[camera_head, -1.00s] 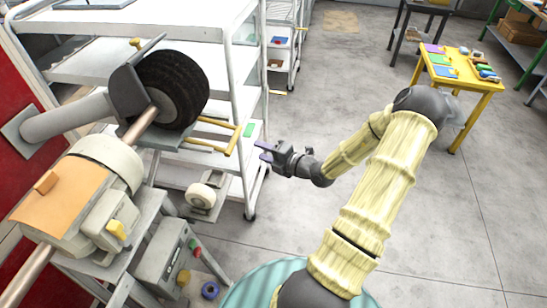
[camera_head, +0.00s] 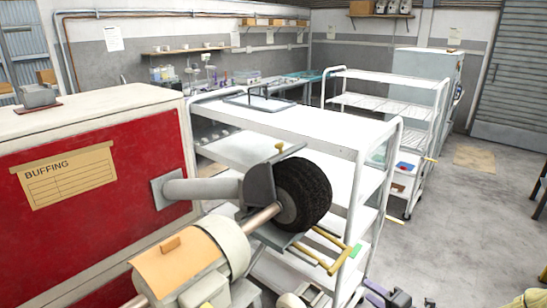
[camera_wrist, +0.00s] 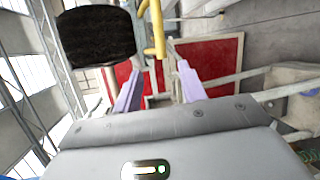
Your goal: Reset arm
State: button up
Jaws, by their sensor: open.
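My gripper (camera_head: 374,293) shows at the bottom edge of the head view, below and right of the buffing machine. In the wrist view its two pale purple fingers (camera_wrist: 160,85) stand apart with nothing held between them. The black round buffing brush (camera_head: 303,195) is mounted on the machine's shaft, and it also shows at the upper left of the wrist view (camera_wrist: 97,37). A yellow rail (camera_head: 325,262) sits below the brush; a yellow bar (camera_wrist: 155,30) shows beyond the fingers in the wrist view. Most of my arm is outside the head view.
A red cabinet (camera_head: 90,185) labelled BUFFING stands at the left. White shelf carts (camera_head: 300,128) stand behind the brush, close to my gripper. Grey floor (camera_head: 470,220) is open at the right. A workbench with small items lines the back wall.

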jog(key=s+a+n+g+y, duration=0.1)
jog(key=s+a+n+g, duration=0.6)
jog(key=n, duration=0.5)
jog(key=s+a+n+g, duration=0.3)
jog(key=a+n+g, duration=0.3)
jog(key=a+n, duration=0.45)
notch_tip(320, 180, up, 8)
jog(key=s+n+t+h, duration=0.1)
jog(key=n+h, duration=0.7)
jog(key=n, duration=1.6)
jog(key=shift+s+d+t, duration=0.35)
jog(key=shift+s+t, duration=0.05)
jog(key=shift+s, duration=0.25)
jog(key=shift+r, duration=0.1)
